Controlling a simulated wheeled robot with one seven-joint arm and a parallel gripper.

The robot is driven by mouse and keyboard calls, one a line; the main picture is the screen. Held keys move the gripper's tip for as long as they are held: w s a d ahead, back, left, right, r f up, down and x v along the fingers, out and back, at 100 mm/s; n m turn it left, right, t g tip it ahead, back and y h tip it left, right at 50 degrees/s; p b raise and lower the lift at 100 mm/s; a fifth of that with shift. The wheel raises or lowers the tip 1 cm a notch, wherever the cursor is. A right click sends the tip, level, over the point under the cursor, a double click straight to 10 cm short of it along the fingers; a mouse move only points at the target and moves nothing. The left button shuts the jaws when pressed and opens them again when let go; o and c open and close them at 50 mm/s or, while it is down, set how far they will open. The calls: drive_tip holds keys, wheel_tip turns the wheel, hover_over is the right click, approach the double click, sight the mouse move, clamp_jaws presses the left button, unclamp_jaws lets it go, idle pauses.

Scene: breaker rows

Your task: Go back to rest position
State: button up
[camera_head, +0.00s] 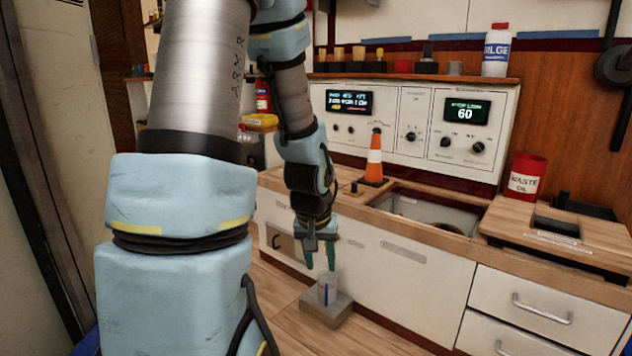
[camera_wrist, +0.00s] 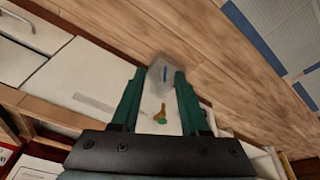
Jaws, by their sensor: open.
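My gripper (camera_head: 320,264) points down in front of the white lower cabinet, its two green fingers apart and nothing seen held between them. A clear cup (camera_head: 328,290) with a blue mark stands on a small wood-coloured block (camera_head: 322,311) on the floor, just below the fingertips. In the wrist view the open fingers (camera_wrist: 159,76) show with the clear cup (camera_wrist: 164,70) beyond their tips. A small yellow and green item (camera_wrist: 160,115) shows between the fingers; I cannot tell what it is.
The counter carries an orange cone (camera_head: 374,160), an open sink basin (camera_head: 425,212) and a red waste oil can (camera_head: 525,177). A white control panel (camera_head: 415,128) stands behind it. White drawers (camera_head: 520,315) are at the lower right. Bare wooden floor surrounds the block.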

drive_tip(key=s+a+r+g+y+p, duration=0.1)
drive_tip(key=s+a+r+p, duration=0.3)
drive_tip(key=s+a+r, duration=0.45)
wheel_tip(320, 180, up, 37)
drive_tip(key=w+p, duration=0.1)
drive_tip(key=p, duration=3.5)
drive_tip(key=shift+d+n, duration=0.4)
drive_tip(key=shift+d, duration=0.05)
drive_tip(key=shift+w, duration=0.15)
